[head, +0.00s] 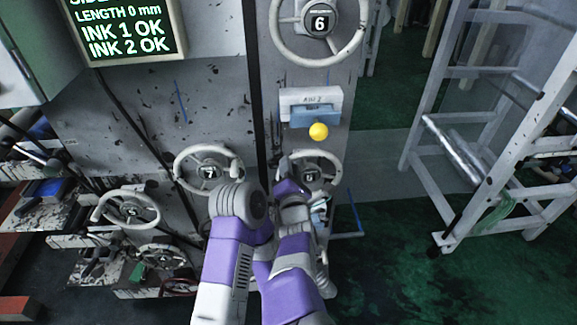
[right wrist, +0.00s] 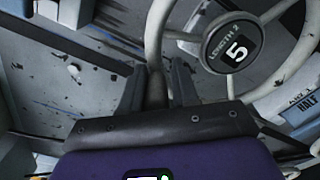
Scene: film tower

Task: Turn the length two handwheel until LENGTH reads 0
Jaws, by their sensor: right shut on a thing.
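The length two handwheel (right wrist: 278,22) is cream-coloured, with a dark hub marked LENGTH 2 and a 5 in the right wrist view. In the head view it is the lower right wheel (head: 335,160), partly hidden by my arm. My right gripper (right wrist: 160,88) is shut on its rim, one dark finger on each side; it also shows in the head view (head: 288,166) at the wheel's left side. The display (head: 128,28) at the top left reads LENGTH 0 mm, INK 1 OK and INK 2 OK. My left gripper is not in view.
A wheel marked 7 (head: 208,170) is left of my gripper, and another wheel (head: 128,212) is further left. A large wheel marked 6 (head: 319,24) and a blue-fronted box (head: 313,113) with a yellow ball (head: 318,131) are above. A ladder-like frame (head: 445,125) stands right.

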